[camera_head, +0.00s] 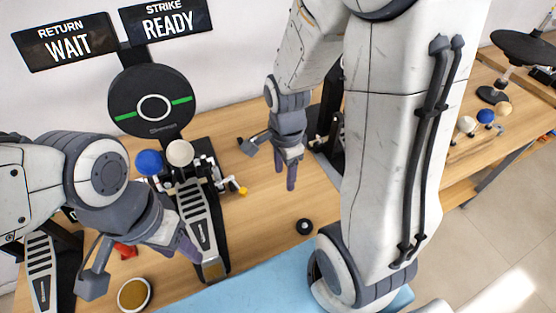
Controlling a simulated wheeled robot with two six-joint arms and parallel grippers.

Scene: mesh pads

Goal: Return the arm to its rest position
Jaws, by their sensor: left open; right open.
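My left arm comes in from the left edge, and its gripper (184,243) hangs over the front left of the wooden table, beside a grey metal pedal (196,210). Its fingers point down and to the right, and I see nothing between them. I cannot tell whether the fingers touch the pedal. My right gripper (285,178) hangs over the middle of the table with both fingers pointing down. It is open and empty. The large white links of my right arm hide much of the table's right side.
A black round device (153,82) stands at the back, with signs reading "RETURN WAIT" (65,43) and "STRIKE READY" (166,20). A blue ball (150,163) and a cream ball (180,153) are near the pedal. A small black disc (304,226) lies near a blue mat (250,289).

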